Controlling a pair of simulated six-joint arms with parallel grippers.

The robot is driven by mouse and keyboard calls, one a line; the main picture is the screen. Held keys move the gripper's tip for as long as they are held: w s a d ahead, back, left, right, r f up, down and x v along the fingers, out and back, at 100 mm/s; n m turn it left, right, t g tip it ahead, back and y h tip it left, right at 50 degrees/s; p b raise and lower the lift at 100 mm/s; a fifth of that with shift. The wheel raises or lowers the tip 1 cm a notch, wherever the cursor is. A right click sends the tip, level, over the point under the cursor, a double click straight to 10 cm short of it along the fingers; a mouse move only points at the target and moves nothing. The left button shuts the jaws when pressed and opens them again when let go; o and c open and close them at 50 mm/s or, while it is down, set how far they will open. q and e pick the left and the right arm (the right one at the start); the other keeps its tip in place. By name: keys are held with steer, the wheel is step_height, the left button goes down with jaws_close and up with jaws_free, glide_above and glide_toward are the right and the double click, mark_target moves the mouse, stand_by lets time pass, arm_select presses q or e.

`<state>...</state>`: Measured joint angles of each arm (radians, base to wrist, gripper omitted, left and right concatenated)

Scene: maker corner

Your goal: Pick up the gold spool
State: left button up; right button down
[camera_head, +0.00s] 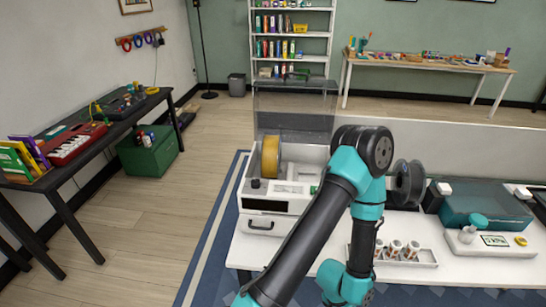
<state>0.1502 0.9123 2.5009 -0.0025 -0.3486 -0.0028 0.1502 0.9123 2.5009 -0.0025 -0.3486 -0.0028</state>
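The gold spool (270,157) stands upright on its edge at the back left of a white machine (268,206) on the white table. My arm bends across the middle of the view, in front of the machine's right side. No gripper fingers show, so I cannot see where either gripper is. The gold spool is apart from the visible arm links.
A clear raised lid (292,108) stands behind the spool. A dark spool (408,184) is right of my arm. A white tray (422,258) with several small rolls and a teal machine (485,205) occupy the table's right side.

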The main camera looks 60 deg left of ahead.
arm_select(q)
steer(key=o, duration=1.1)
steer(key=shift+o, duration=0.2)
steer(key=shift+w, duration=0.1)
